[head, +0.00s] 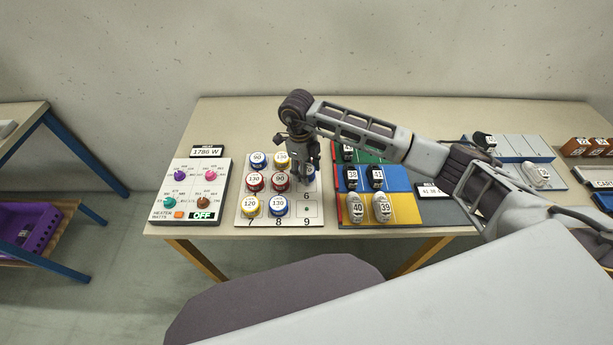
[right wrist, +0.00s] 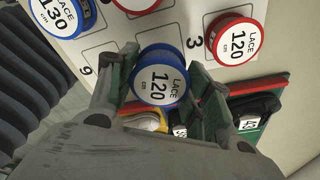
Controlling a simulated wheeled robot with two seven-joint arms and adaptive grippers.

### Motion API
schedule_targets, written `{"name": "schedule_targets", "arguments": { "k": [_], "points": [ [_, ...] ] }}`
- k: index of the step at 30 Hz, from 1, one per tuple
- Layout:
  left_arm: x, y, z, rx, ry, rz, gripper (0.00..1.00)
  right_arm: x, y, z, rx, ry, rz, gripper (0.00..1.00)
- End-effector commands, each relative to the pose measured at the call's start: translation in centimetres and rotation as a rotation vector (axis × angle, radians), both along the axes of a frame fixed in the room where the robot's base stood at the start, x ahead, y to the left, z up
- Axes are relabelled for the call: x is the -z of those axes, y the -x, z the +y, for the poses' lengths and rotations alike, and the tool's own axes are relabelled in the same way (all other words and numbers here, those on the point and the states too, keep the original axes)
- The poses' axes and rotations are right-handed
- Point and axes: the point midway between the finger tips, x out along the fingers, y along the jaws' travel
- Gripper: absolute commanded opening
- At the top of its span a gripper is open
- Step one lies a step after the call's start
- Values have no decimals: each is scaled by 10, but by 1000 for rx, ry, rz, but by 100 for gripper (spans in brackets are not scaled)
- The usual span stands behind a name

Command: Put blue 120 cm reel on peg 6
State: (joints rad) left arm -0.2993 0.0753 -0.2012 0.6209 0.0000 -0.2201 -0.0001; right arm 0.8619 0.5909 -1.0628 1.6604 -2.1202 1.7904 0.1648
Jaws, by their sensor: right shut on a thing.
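The blue 120 reel (right wrist: 160,80) is between the fingers of my right gripper (right wrist: 155,90), label facing the wrist camera. In the head view only a bit of it (head: 311,177) shows past my right gripper (head: 303,168), which points down over the right column of the white peg board (head: 242,215). In the wrist view the reel overlaps the edge of an empty cell of the board, between cells 9 and 3. It hides that cell's number, and I cannot tell whether the reel touches the peg. In the head view the label 6 shows just below the reel. My left gripper is not in view.
A red 120 reel (right wrist: 235,38) sits beside the held reel. Other reels, such as the blue 130 (head: 279,205), fill the left and middle columns. Cell 9 (head: 308,209) is empty. A shoe rack (head: 398,208) stands close right, a heater panel (head: 190,190) left.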

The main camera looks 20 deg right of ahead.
Motion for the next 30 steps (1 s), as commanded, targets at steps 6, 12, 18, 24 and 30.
{"name": "schedule_targets", "arguments": {
  "k": [6,12,18,24,30],
  "points": [
    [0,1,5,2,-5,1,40,0,0,0,0,0,0,26],
    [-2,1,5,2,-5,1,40,13,1,0,0,1,1,26],
    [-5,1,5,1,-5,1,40,32,0,0,0,1,1,26],
    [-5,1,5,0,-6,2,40,38,0,0,0,0,0,26],
    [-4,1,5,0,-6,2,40,38,0,0,0,1,-1,26]
  ]
}}
